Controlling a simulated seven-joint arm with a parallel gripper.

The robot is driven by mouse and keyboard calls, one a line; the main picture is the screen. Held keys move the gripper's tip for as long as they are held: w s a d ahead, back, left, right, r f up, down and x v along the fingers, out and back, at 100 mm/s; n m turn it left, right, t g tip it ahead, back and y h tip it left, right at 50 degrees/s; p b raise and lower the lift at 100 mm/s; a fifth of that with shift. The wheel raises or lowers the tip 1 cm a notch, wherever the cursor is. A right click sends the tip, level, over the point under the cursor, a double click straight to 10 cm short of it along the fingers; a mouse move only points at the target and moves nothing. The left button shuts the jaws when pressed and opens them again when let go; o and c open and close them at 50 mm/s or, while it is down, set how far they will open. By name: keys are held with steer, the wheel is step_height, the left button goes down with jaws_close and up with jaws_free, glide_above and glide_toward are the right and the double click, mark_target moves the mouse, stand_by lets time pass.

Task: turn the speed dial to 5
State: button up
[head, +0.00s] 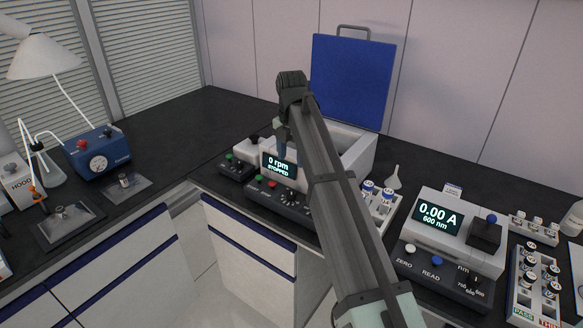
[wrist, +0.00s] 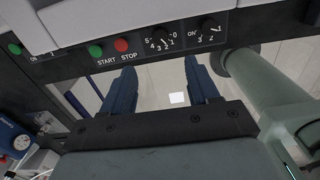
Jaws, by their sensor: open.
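The centrifuge (head: 335,150) shows 0 rpm, STOPPED, on its display (head: 279,167). Its front panel carries a dark dial (head: 291,198). In the wrist view, a black dial (wrist: 163,43) with numbers from 0 to 5 sits right of the START and STOP buttons; I take it as the speed dial. Its pointer setting is too small to read surely. My gripper (wrist: 160,75) is open, its two blue fingers apart with nothing between them, below the dial in the wrist view. In the head view my gripper's blue fingers (head: 282,143) show near the display, partly hidden by my arm.
A second dial (wrist: 208,29) marked ON sits right of the numbered one. The green START button (wrist: 95,51) and red STOP button (wrist: 121,45) are left of it. The blue lid (head: 350,82) stands open. A photometer (head: 436,230) and vial racks stand to the right.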

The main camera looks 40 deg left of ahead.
mark_target(292, 192)
steer(key=shift+r, duration=0.8)
steer(key=s+d+f+m+t+y, duration=0.1)
steer(key=s+d+f+m+y, duration=0.1)
steer(key=s+d+m, duration=0.35)
steer(key=w+a+f+m, duration=0.1)
steer(key=f+m, duration=0.3)
steer(key=m, duration=0.2)
steer(key=w+a+f+m+t+y, duration=0.1)
steer(key=w+a+f+m, duration=0.1)
steer(key=f+m, duration=0.2)
steer(key=w+a+f+m+t, duration=0.1)
steer(key=f+m, duration=0.3)
steer(key=m, duration=0.6)
steer(key=shift+w+a+y, duration=0.3)
steer(key=shift+w+a, duration=0.2)
steer(key=shift+w, duration=0.05)
